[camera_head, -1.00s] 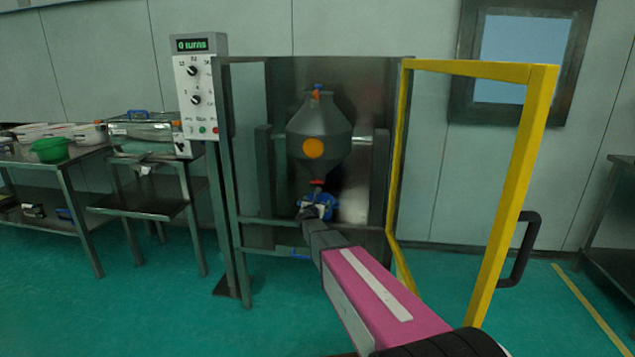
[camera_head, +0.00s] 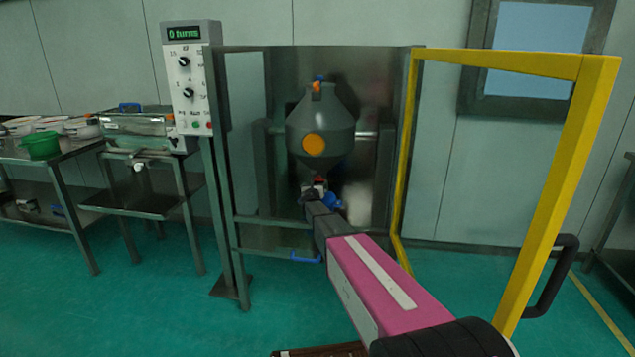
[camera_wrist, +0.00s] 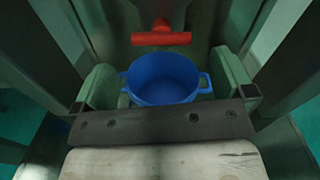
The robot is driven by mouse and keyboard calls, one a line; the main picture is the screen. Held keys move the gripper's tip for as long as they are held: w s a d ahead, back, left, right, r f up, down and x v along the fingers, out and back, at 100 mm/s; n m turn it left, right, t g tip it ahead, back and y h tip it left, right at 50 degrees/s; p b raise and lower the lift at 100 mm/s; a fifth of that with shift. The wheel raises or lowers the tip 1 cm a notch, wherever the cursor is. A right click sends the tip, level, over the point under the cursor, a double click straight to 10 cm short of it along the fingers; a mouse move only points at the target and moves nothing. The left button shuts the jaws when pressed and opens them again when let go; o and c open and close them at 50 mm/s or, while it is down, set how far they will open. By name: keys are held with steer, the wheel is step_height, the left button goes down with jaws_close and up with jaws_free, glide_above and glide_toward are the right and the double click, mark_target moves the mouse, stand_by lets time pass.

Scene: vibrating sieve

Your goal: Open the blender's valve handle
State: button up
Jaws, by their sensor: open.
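The blender's grey double-cone vessel (camera_head: 320,125) hangs inside its frame, with an orange disc on its front. The valve handle (camera_wrist: 160,39), a red crossbar on a short stem, shows at the top centre of the wrist view, ahead of my gripper. In the head view only a small red patch shows under the vessel, partly hidden. My gripper (camera_wrist: 166,84) is open, its two fingers apart below the handle and not touching it. A blue pot (camera_wrist: 162,80) with two side handles appears between the fingers; contact cannot be told. It also shows beside my gripper in the head view (camera_head: 333,200).
The yellow door frame (camera_head: 555,190) stands open on the right. The control box (camera_head: 190,85) reads "0 turns" on the left post. A blue handle (camera_head: 305,258) sits on the lower crossbar. Steel tables (camera_head: 65,160) with bowls stand at left.

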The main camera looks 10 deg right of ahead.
mark_target(317, 180)
steer(key=x, duration=0.6)
steer(key=shift+w, duration=0.1)
steer(key=c, duration=0.6)
steer(key=shift+m, duration=2.9)
